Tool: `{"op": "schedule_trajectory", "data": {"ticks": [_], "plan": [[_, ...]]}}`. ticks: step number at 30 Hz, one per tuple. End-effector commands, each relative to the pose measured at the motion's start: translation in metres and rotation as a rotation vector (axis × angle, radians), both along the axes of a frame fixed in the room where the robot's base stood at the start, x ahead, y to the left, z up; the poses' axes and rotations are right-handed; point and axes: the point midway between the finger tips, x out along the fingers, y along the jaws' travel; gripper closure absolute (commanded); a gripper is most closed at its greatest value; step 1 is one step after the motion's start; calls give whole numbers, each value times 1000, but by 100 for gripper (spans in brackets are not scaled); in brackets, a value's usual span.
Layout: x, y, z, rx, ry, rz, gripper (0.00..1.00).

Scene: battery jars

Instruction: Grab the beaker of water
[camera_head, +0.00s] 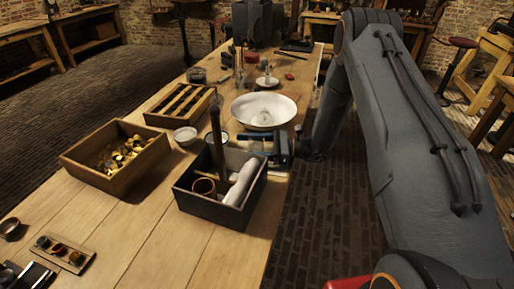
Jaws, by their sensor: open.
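A small clear glass vessel (225,136), which looks like the beaker, stands on the long wooden table (175,240). It is just behind the dark box and partly hidden by an upright brown rod. I cannot make out the water in it. My gripper (243,143) reaches in from the right, low over the table, between the dark box and the white basin. Its jaws are open and point left towards the vessel. The fingertips are small here, and I cannot tell whether they touch the glass or flank it.
A dark box (237,217) holding a white roll and a brown cup stands in front. A white bowl (185,136), a wide white basin (263,110), a slotted wooden tray (159,119) and a wooden box (68,160) of brass pieces are nearby.

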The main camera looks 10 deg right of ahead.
Motion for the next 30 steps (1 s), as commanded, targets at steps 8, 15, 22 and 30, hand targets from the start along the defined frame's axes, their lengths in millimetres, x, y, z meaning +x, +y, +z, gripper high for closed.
{"op": "schedule_trajectory", "data": {"ticks": [8,15,22,30], "plan": [[0,-1,0,0,0,0,58],[0,-1,0,0,0,0,84],[0,-1,1,0,0,0,84],[0,-1,12,0,-1,0,84]]}}
